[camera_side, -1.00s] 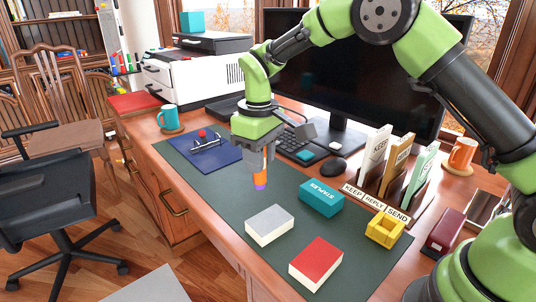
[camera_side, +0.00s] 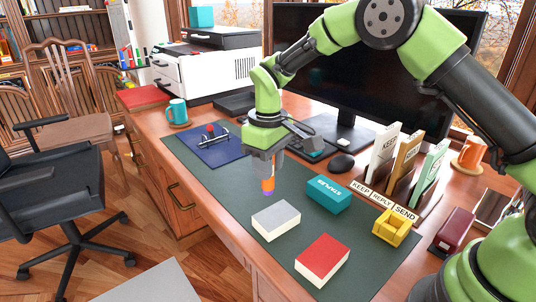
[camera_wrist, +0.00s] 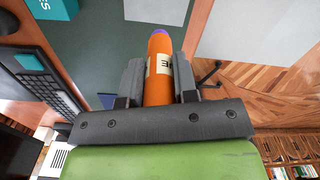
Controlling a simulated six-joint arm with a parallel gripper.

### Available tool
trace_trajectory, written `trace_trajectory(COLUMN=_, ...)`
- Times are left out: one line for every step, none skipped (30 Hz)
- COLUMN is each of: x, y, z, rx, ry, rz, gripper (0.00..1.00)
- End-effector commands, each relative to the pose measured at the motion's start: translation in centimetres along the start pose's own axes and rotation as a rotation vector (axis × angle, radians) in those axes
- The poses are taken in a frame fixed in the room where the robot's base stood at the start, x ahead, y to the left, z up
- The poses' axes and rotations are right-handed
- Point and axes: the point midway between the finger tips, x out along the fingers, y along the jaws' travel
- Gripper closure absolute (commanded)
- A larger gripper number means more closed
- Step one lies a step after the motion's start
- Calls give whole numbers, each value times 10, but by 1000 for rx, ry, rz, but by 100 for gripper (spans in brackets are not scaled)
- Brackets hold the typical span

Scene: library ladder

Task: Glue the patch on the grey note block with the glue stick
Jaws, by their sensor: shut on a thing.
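The grey note block (camera_side: 276,220) lies on the dark green desk mat, with a pale grey top and cream sides. I cannot make out a separate patch edge on its top. My gripper (camera_side: 267,173) is shut on the orange glue stick (camera_side: 268,184), which hangs upright with its purple tip down. The tip is above and just behind the block, apart from it. In the wrist view, my gripper (camera_wrist: 160,76) has a finger on each side of the glue stick (camera_wrist: 159,88), and part of the grey block (camera_wrist: 157,10) shows beyond the tip.
A red note block (camera_side: 322,258) sits to the right of the grey one, and a teal staples box (camera_side: 328,194) behind. A yellow holder (camera_side: 391,228) and letter sorter (camera_side: 398,165) stand further right. A blue pad (camera_side: 211,146) lies back left. The desk's front edge is close.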

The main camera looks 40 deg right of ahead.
Motion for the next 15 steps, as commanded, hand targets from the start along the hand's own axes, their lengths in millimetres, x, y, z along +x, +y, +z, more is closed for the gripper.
trace_trajectory(x=5, y=0, z=0, rx=-1, ry=-2, rz=0, gripper=96)
trace_trajectory(x=8, y=0, z=0, rx=-1, ry=-2, rz=0, gripper=96)
trace_trajectory(x=11, y=0, z=0, rx=-1, ry=-2, rz=0, gripper=96)
trace_trajectory(x=14, y=0, z=0, rx=-2, ry=-2, rz=1, gripper=96)
trace_trajectory(x=17, y=0, z=0, rx=-2, ry=-3, rz=0, gripper=96)
trace_trajectory(x=21, y=0, z=0, rx=-1, ry=-3, rz=0, gripper=96)
trace_trajectory(x=23, y=0, z=0, rx=-1, ry=-2, rz=0, gripper=96)
trace_trajectory(x=26, y=0, z=0, rx=0, ry=-2, rz=0, gripper=96)
trace_trajectory(x=30, y=0, z=0, rx=0, ry=-3, rz=0, gripper=96)
trace_trajectory(x=32, y=0, z=0, rx=0, ry=-2, rz=0, gripper=96)
trace_trajectory(x=35, y=0, z=0, rx=0, ry=-2, rz=0, gripper=96)
trace_trajectory(x=39, y=0, z=0, rx=-1, ry=-2, rz=0, gripper=96)
trace_trajectory(x=41, y=0, z=0, rx=-1, ry=-2, rz=0, gripper=96)
trace_trajectory(x=45, y=0, z=1, rx=-1, ry=-3, rz=0, gripper=96)
trace_trajectory(x=52, y=0, z=1, rx=-2, ry=-4, rz=0, gripper=96)
